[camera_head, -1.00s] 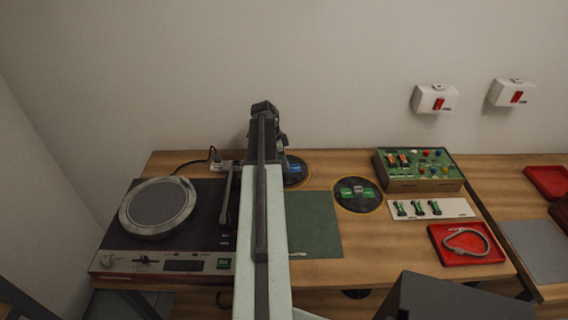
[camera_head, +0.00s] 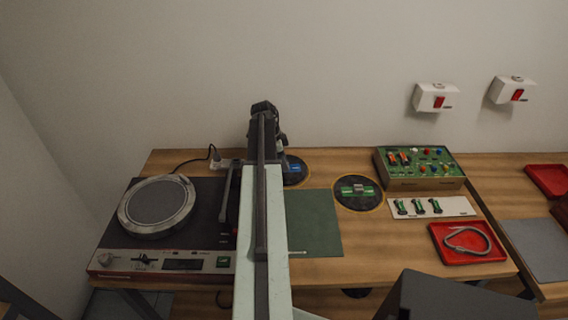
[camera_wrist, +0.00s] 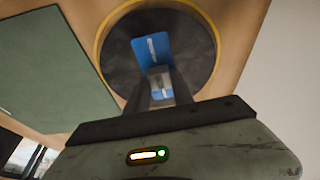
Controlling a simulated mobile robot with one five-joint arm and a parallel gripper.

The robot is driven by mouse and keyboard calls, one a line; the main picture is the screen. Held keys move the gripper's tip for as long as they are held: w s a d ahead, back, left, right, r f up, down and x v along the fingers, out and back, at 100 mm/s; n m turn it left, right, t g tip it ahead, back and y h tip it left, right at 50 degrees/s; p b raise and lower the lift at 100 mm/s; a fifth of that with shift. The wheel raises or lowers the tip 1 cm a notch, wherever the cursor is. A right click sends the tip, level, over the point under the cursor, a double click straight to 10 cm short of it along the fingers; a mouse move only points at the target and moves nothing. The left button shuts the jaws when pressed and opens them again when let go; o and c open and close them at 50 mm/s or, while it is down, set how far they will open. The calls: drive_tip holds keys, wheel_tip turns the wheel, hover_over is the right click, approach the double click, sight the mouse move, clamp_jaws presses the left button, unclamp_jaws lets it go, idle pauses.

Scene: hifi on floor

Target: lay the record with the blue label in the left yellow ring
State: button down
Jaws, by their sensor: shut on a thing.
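The record with the blue label (camera_head: 297,172) is a black disc at the back of the bench, partly hidden behind my arm. In the wrist view its black disc (camera_wrist: 195,45) lies inside a yellow ring (camera_wrist: 99,45), with the ring's rim showing around it. This is the left ring in the head view. My gripper (camera_wrist: 160,78) is shut on the upright blue piece at the record's middle. The record looks level; I cannot tell whether it bears fully on the bench. A record with a green label (camera_head: 345,201) lies in the right yellow ring.
A turntable (camera_head: 157,205) stands at the left. A green mat (camera_head: 315,225) lies in front of the rings. At the right are a green circuit board box (camera_head: 420,184), a white strip with green parts (camera_head: 458,206) and a red tray (camera_head: 480,257). The wall is close behind.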

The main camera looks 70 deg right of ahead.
drive_tip(key=shift+f, duration=0.3)
idle(0.4)
drive_tip(key=c, duration=1)
unclamp_jaws()
drive_tip(key=shift+r, duration=0.15)
drive_tip(key=p+v, duration=0.4)
drive_tip(key=s+p+v, duration=0.1)
drive_tip(key=p+v, duration=0.3)
drive_tip(key=v, duration=0.1)
drive_tip(key=p+v, duration=0.4)
drive_tip(key=p, duration=0.1)
drive_tip(key=shift+s+d+r, duration=0.2)
drive_tip(key=shift+d+r, duration=0.05)
drive_tip(key=shift+r, duration=0.15)
